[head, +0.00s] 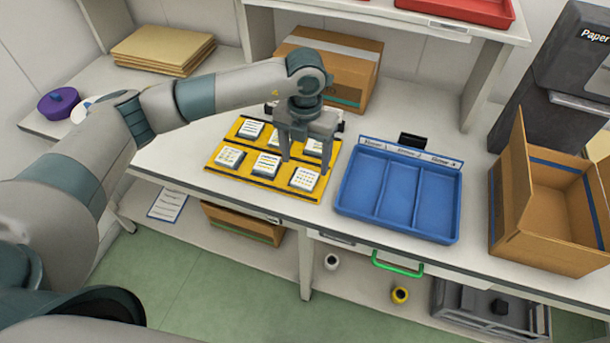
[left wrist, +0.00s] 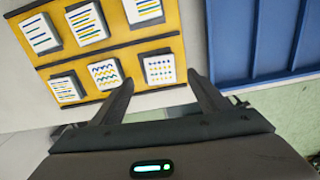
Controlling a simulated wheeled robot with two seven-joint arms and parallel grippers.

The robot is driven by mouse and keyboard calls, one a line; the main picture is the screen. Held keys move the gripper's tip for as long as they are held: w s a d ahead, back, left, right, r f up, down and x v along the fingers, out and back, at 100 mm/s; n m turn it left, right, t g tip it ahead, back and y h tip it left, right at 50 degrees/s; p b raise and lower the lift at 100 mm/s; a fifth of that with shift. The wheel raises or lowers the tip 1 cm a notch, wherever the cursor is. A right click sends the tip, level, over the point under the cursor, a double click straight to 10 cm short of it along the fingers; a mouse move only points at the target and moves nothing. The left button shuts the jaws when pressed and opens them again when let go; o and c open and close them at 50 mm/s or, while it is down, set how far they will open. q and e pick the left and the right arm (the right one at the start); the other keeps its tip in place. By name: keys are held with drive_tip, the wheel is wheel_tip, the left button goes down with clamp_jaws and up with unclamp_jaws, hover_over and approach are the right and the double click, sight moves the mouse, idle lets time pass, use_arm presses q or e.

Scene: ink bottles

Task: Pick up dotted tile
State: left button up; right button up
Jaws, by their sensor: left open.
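The dotted tile (head: 304,179) is a white square block with rows of small dots. It lies at the front right of the yellow board (head: 213,166). In the left wrist view the dotted tile (left wrist: 160,69) shows blue and yellow dots, in the row nearest my gripper. My left gripper (head: 305,165) points down over the right part of the board, open and empty. In the left wrist view its fingertips (left wrist: 160,80) stand apart, one to each side of the dotted tile in the picture. I cannot tell its exact height above the tile. My right gripper is not in view.
A wavy-lined tile (left wrist: 103,73) sits left of the dotted tile, with other striped tiles around. A blue three-compartment tray (head: 362,196) stands right of the board, empty. An open cardboard box (head: 520,240) is at the far right. Another box (head: 350,65) stands behind.

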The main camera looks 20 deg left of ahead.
sight(305, 178)
use_arm(q)
drive_tip(key=shift+f, duration=0.2)
drive_tip(key=shift+s+f+p, duration=0.1)
drive_tip(key=shift+f+p, duration=0.65)
drive_tip(key=shift+p, duration=0.1)
wheel_tip(305, 178, down, 2)
drive_tip(key=shift+f+p, duration=0.1)
drive_tip(key=shift+p, duration=0.45)
drive_tip(key=shift+f, duration=0.75)
drive_tip(key=shift+c, duration=0.6)
drive_tip(key=c, duration=1.1)
